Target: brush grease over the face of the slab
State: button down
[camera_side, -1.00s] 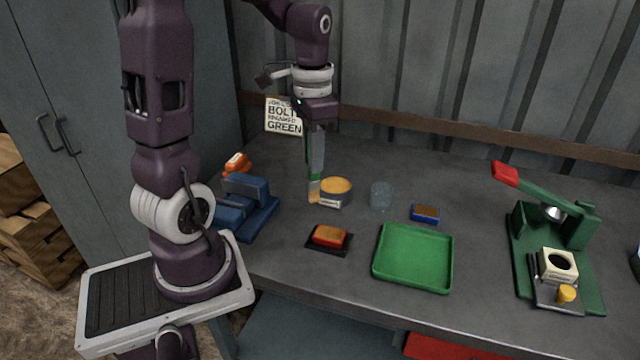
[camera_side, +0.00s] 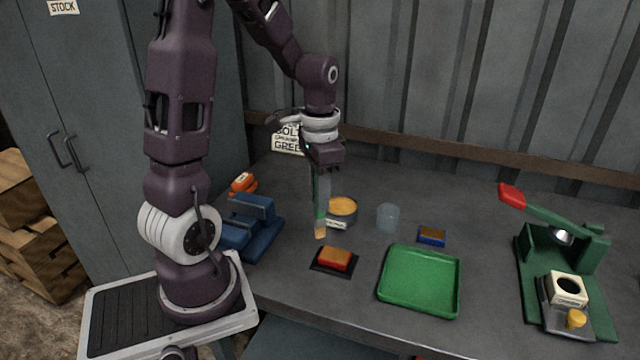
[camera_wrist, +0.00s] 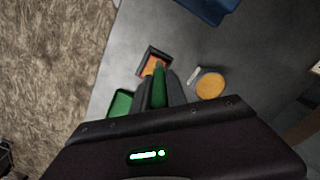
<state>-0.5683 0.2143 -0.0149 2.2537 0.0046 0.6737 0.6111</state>
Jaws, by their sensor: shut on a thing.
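My gripper (camera_side: 320,178) points down and is shut on a brush with a green handle (camera_side: 321,200) and pale bristles (camera_side: 320,233). The brush hangs upright, its tip just behind and left of a red slab with an orange-brown face (camera_side: 335,256). I cannot tell whether the bristles touch anything. The slab lies on a small black base. A round tin of yellow-orange grease (camera_side: 342,206) stands open behind the brush, to its right. In the wrist view, my fingers (camera_wrist: 158,88) and the brush partly cover the slab (camera_wrist: 153,66); the tin (camera_wrist: 210,86) is to the right.
A green tray (camera_side: 420,282) lies right of the slab. A clear cup (camera_side: 388,218) and a blue block with a brown top (camera_side: 432,237) stand behind the tray. A blue vise-like tool (camera_side: 250,225) is at left, a green lever press (camera_side: 560,260) at right.

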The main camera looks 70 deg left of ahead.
aim_at(322, 217)
jog(key=shift+f, duration=1.55)
jog(key=w+d+f, duration=0.1)
jog(key=w+d, duration=0.4)
jog(key=shift+s+a, duration=2.35)
jog(key=shift+a, duration=0.05)
jog(key=shift+s+a+r, duration=0.1)
jog(key=shift+s+a, duration=0.05)
jog(key=shift+a, duration=0.05)
jog(key=shift+d+r, duration=0.1)
jog(key=shift+r, duration=3.8)
